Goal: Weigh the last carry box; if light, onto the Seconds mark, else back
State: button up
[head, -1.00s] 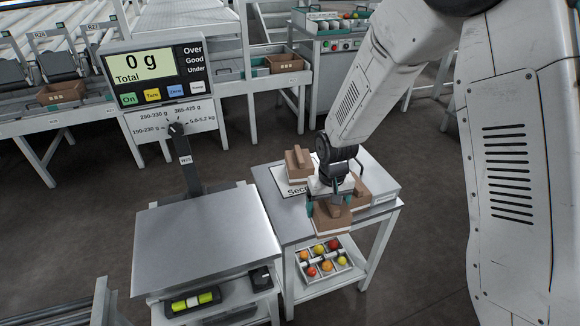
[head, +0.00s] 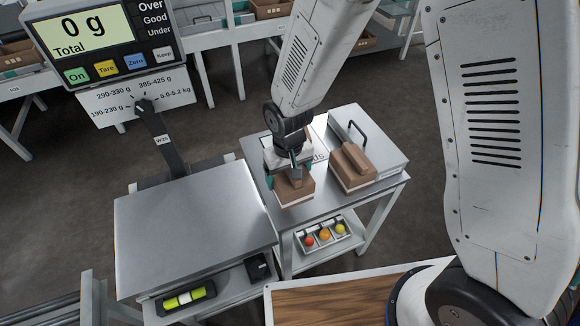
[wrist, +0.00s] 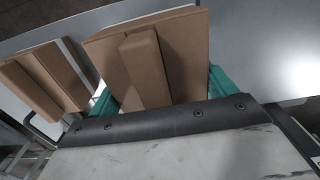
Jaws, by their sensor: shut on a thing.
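My gripper (head: 292,180) is shut on a brown carry box (head: 297,190) with a raised ridge, over the near left part of the small steel table (head: 318,207). I cannot tell whether the box touches the tabletop. The held box also shows in the wrist view (wrist: 185,50), between teal fingers. A second brown box (head: 352,170) stands to its right, apart from it; the wrist view shows it at the left (wrist: 45,80). The white Seconds mark (head: 320,126) lies behind, partly hidden by my arm. The scale platform (head: 190,220) is empty and its display (head: 84,32) reads 0 g.
A black handle (head: 350,130) stands at the table's back right. A green-yellow level-like object (head: 185,298) lies under the scale. A wooden surface (head: 335,300) is in front. The scale's post (head: 168,150) rises behind its platform.

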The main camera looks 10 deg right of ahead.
jog(key=shift+f, duration=2.6)
jog(key=shift+f, duration=0.3)
jog(key=o, duration=1.1)
jog(key=shift+c, duration=0.9)
jog(key=shift+r, duration=0.1)
jog(key=shift+r, duration=3.45)
jog(key=shift+s+d, duration=0.1)
jog(key=shift+s, duration=0.05)
